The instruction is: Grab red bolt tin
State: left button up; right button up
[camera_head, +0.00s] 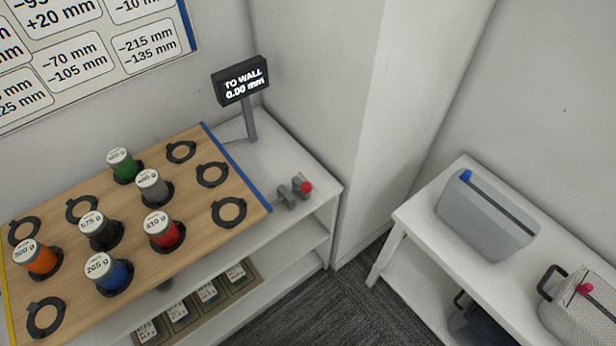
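The red tin (162,232) stands upright in a black ring on the wooden board (190,205). It has a white lid with a weight printed on it. It is in the front right part of the group of tins, right of the black tin (101,232) and the blue tin (112,274). A grey tin (152,187) stands behind it. Neither of my grippers shows in the head view.
An orange tin (38,258) and a green tin (123,166) also stand on the board. Several black rings (229,212) are empty. A display (240,82) and a red-knobbed lever (295,192) are on the white shelf unit. A grey bin (488,220) sits on the right table.

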aim_at(158, 225)
jog(key=u, duration=1.45)
